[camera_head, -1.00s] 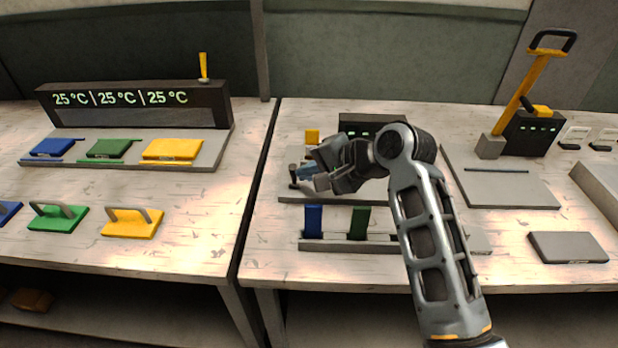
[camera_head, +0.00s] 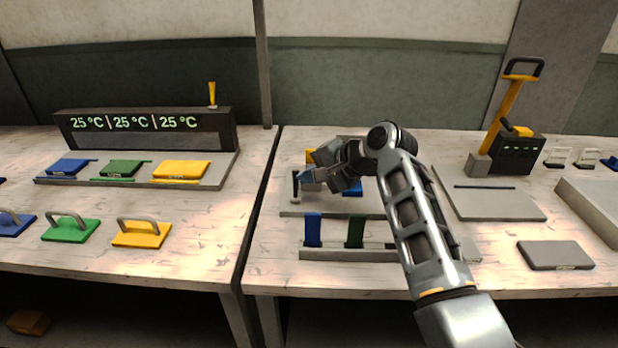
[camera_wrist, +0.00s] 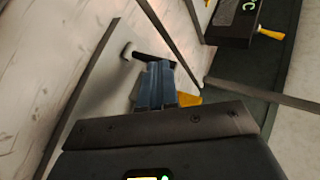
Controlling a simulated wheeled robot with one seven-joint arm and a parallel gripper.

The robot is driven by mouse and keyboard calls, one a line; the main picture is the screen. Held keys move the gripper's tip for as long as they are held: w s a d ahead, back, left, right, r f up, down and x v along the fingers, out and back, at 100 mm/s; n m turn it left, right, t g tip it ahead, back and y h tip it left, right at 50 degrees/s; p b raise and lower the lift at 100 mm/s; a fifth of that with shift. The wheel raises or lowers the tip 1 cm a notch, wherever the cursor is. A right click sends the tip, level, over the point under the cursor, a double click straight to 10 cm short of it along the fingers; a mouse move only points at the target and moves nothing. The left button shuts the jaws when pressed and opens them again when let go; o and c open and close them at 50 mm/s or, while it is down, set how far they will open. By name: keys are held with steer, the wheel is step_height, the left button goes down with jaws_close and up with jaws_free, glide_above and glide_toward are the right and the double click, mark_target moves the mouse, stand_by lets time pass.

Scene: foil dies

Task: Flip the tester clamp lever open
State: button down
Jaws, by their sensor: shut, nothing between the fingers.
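The clamp lever (camera_head: 295,185) is a small dark bar on the left part of the tester's grey plate (camera_head: 289,214). In the head view it looks roughly upright. It also shows in the wrist view as a black bar (camera_wrist: 139,56) just beyond my fingertips. My gripper (camera_head: 304,177) has blue fingers and is shut and empty, its tips close to the lever's right side. In the wrist view the fingertips (camera_wrist: 156,68) overlap the bar, so I cannot tell whether they touch it. My wrist and forearm hide much of the tester behind.
A rack with a blue tab (camera_head: 313,230) and a green tab (camera_head: 356,231) stands in front of the plate. A yellow block (camera_head: 310,156) is behind my gripper. A yellow-handled press (camera_head: 505,110) stands at right. The left bench holds coloured dies and a temperature display (camera_head: 140,125).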

steer(key=shift+r, duration=0.2)
steer(key=shift+r+p, duration=0.6)
steer(key=shift+p, duration=0.25)
